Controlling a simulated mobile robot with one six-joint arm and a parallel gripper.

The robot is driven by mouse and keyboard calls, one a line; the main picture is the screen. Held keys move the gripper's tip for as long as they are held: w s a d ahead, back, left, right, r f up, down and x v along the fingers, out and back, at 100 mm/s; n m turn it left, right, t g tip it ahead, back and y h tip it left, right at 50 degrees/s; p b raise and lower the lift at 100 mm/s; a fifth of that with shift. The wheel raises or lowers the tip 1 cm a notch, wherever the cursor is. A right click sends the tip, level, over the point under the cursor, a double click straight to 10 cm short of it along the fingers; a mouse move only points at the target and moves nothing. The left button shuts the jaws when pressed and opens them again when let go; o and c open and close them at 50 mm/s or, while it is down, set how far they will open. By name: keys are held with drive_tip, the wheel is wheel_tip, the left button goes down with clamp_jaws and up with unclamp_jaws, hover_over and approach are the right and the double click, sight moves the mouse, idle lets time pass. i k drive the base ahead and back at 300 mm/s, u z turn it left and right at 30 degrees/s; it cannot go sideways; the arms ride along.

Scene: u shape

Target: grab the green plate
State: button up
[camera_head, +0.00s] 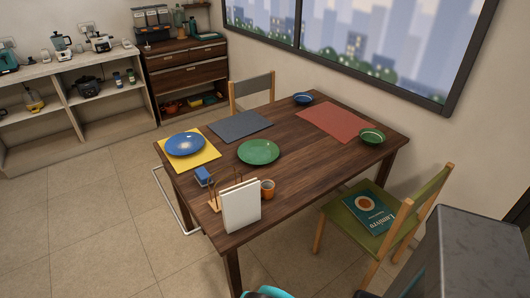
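The green plate (258,152) lies flat near the middle of the dark wooden table (290,186). Nothing covers it, and its top looks empty. My gripper is not in view.
A blue plate (185,144) sits on a yellow mat (207,160); a grey mat (240,126) and red mat (340,122) lie behind. A green bowl (372,136), blue bowl (303,98), orange cup (268,189) and white napkins (241,206) stand around. A green chair (385,215) is at right.

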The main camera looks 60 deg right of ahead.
sight(253, 151)
drive_tip(key=u, duration=0.05)
drive_tip(key=i, duration=1)
drive_tip(key=z, duration=0.05)
